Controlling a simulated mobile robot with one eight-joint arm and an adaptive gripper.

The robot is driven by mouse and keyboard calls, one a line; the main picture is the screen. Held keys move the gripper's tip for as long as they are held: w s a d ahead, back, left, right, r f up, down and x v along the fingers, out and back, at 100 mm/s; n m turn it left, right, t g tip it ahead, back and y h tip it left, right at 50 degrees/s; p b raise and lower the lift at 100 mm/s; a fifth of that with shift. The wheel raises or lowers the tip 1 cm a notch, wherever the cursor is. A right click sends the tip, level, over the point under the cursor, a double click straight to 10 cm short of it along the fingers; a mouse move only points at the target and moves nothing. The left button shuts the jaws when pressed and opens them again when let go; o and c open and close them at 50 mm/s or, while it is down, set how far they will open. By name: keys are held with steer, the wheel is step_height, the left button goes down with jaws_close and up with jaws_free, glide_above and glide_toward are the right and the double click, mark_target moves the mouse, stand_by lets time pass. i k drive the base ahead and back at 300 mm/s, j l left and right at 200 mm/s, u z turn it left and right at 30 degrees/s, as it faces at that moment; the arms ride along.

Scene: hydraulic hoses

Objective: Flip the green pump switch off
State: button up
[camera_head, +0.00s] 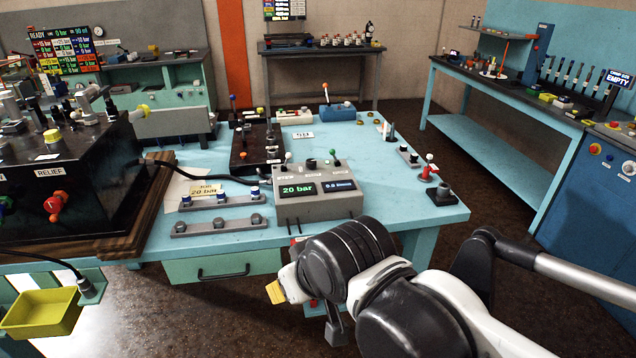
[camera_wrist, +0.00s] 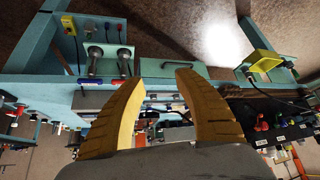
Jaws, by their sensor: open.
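A grey control box (camera_head: 318,206) stands on the blue workbench (camera_head: 400,215) near its front edge in the head view. Its display reads "20 bar". A small green-tipped switch (camera_head: 335,157) stands at the right of its top, with a black knob (camera_head: 311,163) and a white-tipped switch (camera_head: 288,157) to the left; their labels are too small to read. My gripper (camera_head: 276,292) is below and in front of the bench's front edge, apart from the box. In the wrist view my gripper (camera_wrist: 158,80) shows two yellow fingers spread, with nothing between them. I cannot make out the green switch there.
A black machine (camera_head: 75,180) with red and green valve knobs is at the left. Hose fittings on a rail (camera_head: 218,227) lie left of the box. A red-tipped lever (camera_head: 429,172) stands at the bench's right. A yellow bin (camera_head: 40,315) hangs at the lower left.

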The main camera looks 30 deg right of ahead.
mark_target(332, 152)
steer(key=i+l, duration=0.25)
steer(key=i+l+z, duration=0.15)
steer(key=i, duration=0.35)
steer(key=i+l, duration=0.35)
steer(key=i+z, duration=0.05)
